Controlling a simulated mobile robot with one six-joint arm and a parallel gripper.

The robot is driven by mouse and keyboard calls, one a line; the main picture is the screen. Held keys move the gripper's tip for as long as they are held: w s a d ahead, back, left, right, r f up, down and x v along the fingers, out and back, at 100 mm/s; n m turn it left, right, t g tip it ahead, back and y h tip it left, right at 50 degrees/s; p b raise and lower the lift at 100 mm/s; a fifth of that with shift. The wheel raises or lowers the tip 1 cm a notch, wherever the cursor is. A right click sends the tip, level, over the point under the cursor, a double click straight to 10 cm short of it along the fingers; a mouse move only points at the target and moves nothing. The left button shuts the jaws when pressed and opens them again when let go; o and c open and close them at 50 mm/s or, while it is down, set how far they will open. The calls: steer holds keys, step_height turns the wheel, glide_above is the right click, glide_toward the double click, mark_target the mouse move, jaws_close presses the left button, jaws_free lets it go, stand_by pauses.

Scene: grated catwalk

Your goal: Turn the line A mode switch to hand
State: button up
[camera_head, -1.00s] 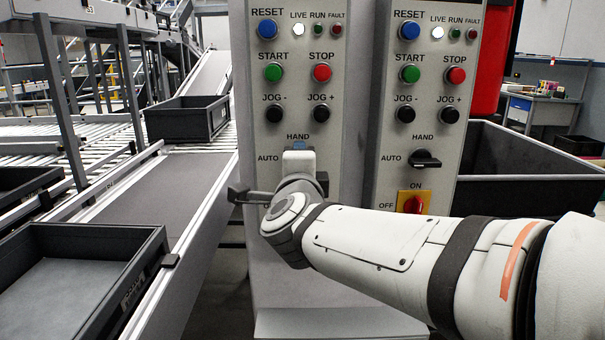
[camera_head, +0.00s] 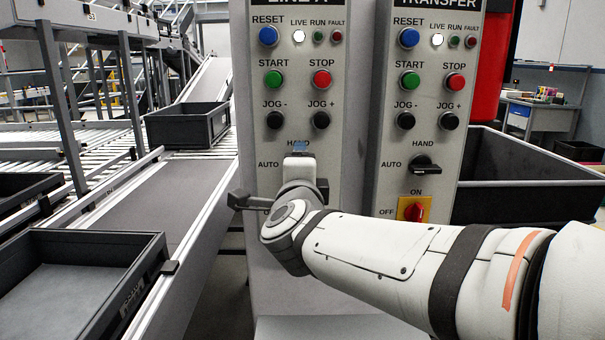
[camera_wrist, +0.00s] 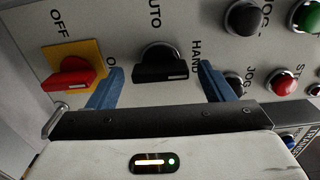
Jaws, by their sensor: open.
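The line A mode switch (camera_wrist: 155,66) is a black knob between the HAND and AUTO labels in the wrist view. Its handle lies sideways there, with its white mark at the end toward HAND. My gripper (camera_wrist: 159,76) is open, one blue finger off each end of the handle; whether either touches it I cannot tell. In the head view my gripper (camera_head: 299,160) is in front of the line A panel (camera_head: 297,60) just under HAND, and its body hides most of the switch.
A red switch on a yellow plate (camera_wrist: 92,53) sits beside one finger. The transfer panel (camera_head: 420,60) stands to the right, with its own black mode switch (camera_head: 424,164). A conveyor (camera_head: 140,200) with dark crates (camera_head: 188,124) runs on the left.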

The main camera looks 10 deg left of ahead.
steer(key=p+v, duration=0.1)
steer(key=v, duration=0.6)
steer(key=shift+s, duration=0.4)
steer(key=shift+d, duration=0.1)
